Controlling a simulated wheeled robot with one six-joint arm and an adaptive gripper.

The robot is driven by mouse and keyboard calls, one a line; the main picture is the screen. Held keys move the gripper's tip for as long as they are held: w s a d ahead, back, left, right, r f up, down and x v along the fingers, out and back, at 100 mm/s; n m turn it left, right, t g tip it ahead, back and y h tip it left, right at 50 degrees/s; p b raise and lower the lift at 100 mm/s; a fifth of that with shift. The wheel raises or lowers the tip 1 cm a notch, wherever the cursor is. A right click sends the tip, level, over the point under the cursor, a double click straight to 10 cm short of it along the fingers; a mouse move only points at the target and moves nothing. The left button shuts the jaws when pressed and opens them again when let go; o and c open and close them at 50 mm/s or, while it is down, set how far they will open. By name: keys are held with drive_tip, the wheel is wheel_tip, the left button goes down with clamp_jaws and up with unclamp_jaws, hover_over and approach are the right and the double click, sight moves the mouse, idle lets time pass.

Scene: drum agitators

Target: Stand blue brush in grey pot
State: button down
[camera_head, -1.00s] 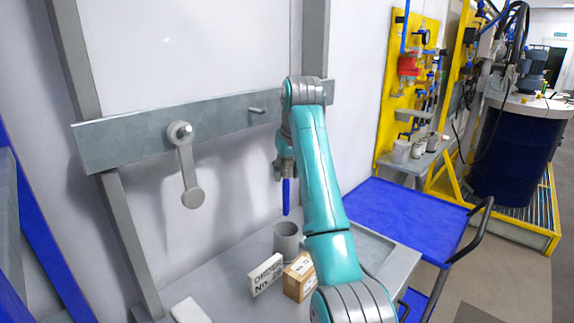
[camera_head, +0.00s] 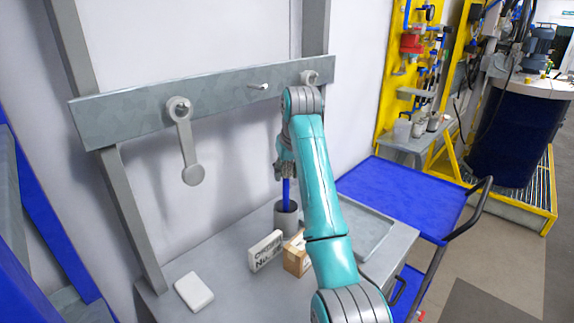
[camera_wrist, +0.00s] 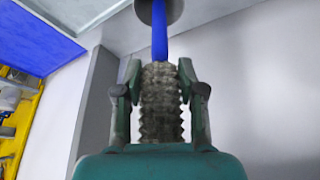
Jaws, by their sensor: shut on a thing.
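The blue brush (camera_head: 286,190) hangs upright from my gripper (camera_head: 285,170), handle down. Its lower end is inside the mouth of the grey pot (camera_head: 286,220), which stands on the grey bench. In the wrist view, my gripper (camera_wrist: 160,95) is shut on the brush's grey bristle part (camera_wrist: 160,105). The blue handle (camera_wrist: 160,30) runs from it to the grey pot (camera_wrist: 160,10) at the top edge. Whether the handle touches the pot's bottom is hidden.
A white order block (camera_head: 265,250) and a cardboard box (camera_head: 296,255) stand close in front of the pot. A white slab (camera_head: 194,291) lies at the bench's front left. A wall rail (camera_head: 220,100) with pegs runs behind. A blue cart (camera_head: 400,195) is at right.

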drive_tip(key=shift+f, duration=1.85)
drive_tip(key=c, duration=0.6)
unclamp_jaws()
wheel_tip(320, 180, up, 10)
